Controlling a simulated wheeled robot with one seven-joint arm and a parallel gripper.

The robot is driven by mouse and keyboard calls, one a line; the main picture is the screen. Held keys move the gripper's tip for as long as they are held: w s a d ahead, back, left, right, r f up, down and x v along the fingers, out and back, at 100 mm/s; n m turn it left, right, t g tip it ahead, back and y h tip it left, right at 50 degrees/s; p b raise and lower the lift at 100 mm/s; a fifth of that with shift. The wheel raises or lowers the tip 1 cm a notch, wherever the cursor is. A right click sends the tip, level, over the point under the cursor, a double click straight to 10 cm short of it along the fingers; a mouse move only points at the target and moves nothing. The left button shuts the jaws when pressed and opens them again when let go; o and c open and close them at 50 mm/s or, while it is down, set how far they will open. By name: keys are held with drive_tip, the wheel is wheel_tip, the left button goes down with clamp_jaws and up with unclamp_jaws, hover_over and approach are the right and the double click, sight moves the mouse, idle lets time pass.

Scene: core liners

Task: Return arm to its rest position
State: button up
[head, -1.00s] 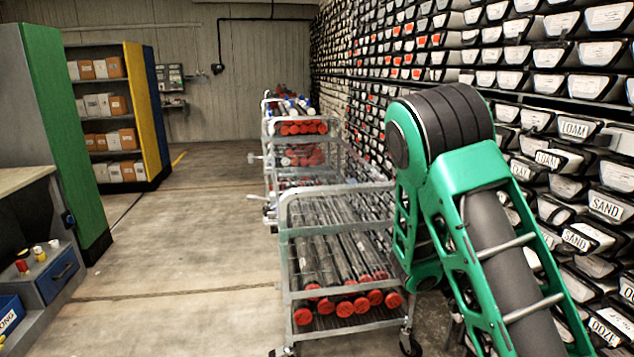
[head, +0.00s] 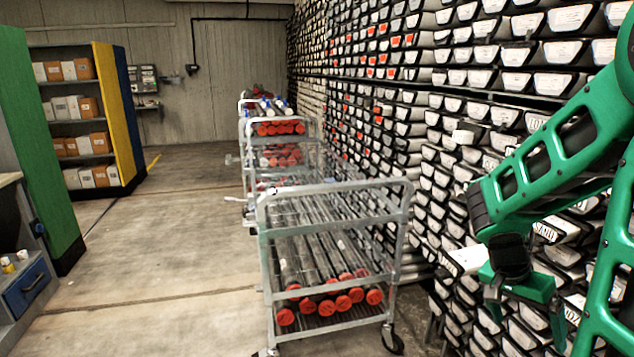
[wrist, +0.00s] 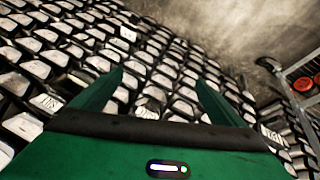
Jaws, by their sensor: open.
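My green arm (head: 560,150) reaches in from the right edge of the head view, in front of the wall of core liners. My gripper (head: 525,322) hangs below the dark wrist joint at the lower right, its fingers pointing down. In the wrist view my gripper (wrist: 158,78) shows two green fingers spread apart with nothing between them. Rows of labelled liner ends (wrist: 60,60) lie beyond the fingers. I cannot tell how close the fingers are to them.
A metal cart (head: 335,190) with red-capped core tubes (head: 330,300) stands left of my arm, with more carts (head: 280,127) behind it. The liner wall (head: 470,60) runs along the right. Open floor (head: 170,250) lies between the carts and the shelving (head: 110,120).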

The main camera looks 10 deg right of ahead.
drive_tip(key=s+a+r+n+t+y, duration=0.1)
drive_tip(key=s+a+r+n+y, duration=0.4)
drive_tip(key=s+a, duration=0.5)
drive_tip(key=shift+s+a+r+n+t, duration=0.35)
drive_tip(key=shift+s+r+n, duration=0.45)
drive_tip(key=shift+n, duration=0.4)
